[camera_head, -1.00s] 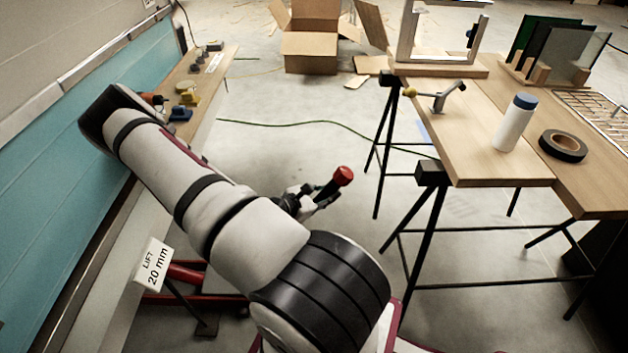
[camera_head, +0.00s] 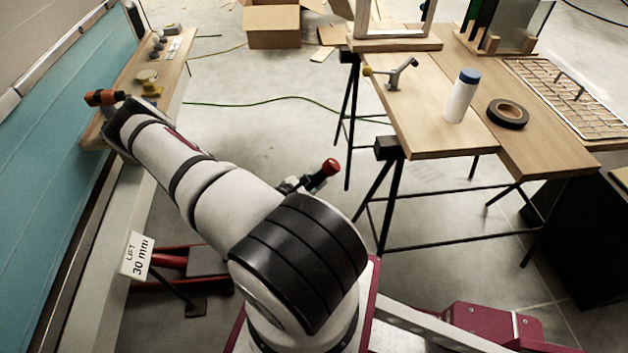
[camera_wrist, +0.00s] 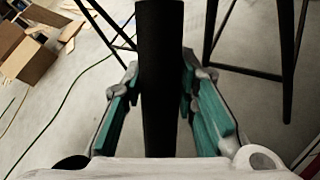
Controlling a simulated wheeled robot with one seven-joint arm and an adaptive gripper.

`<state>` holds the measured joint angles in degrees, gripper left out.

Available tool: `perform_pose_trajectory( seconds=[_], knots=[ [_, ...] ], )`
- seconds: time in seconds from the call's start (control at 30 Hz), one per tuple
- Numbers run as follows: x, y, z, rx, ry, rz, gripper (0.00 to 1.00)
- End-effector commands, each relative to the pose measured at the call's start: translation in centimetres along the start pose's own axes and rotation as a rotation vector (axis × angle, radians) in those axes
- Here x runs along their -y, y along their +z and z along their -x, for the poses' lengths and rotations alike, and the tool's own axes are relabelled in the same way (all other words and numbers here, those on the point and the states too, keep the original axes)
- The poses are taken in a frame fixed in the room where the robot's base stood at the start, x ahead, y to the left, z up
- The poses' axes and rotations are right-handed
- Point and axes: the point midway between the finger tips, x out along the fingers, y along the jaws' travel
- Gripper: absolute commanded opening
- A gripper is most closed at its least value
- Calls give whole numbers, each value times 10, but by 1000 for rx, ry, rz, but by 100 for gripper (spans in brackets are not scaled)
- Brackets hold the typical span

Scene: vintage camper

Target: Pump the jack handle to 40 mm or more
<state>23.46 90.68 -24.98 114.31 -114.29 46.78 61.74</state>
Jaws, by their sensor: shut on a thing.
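The jack handle ends in a red knob (camera_head: 331,167), which shows just past my arm in the head view. In the wrist view the handle's black shaft (camera_wrist: 160,80) stands upright between the green pads of my gripper (camera_wrist: 161,105), which is shut on it. In the head view most of my gripper is hidden behind my arm. The red jack (camera_head: 165,262) is low on the floor at the left, partly hidden. A white sign (camera_head: 137,256) beside it reads "LIFT 30 mm".
A wooden trestle table (camera_head: 440,135) at the right holds a white bottle (camera_head: 461,97), a tape roll (camera_head: 507,113) and a wire rack (camera_head: 570,100). A narrow wooden shelf (camera_head: 118,108) runs along the teal camper wall at the left. A cardboard box (camera_head: 271,25) is at the back.

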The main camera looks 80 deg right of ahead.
Motion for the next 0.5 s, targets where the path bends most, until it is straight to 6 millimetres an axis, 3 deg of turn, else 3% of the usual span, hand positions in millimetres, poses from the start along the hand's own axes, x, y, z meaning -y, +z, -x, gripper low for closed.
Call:
perform_pose_trajectory(
  seconds=[0.03, 0.17, 0.2, 0.27, 0.5],
  knots=[
    [12, 0, -4, -1, -27, 3, 0],
    [12, 0, -3, -1, -27, 3, 0],
    [12, 0, -3, -1, -27, 4, 31],
    [12, 0, -3, 0, -27, 4, 45],
    [8, 0, -2, 0, -20, 3, 48]
  ],
)
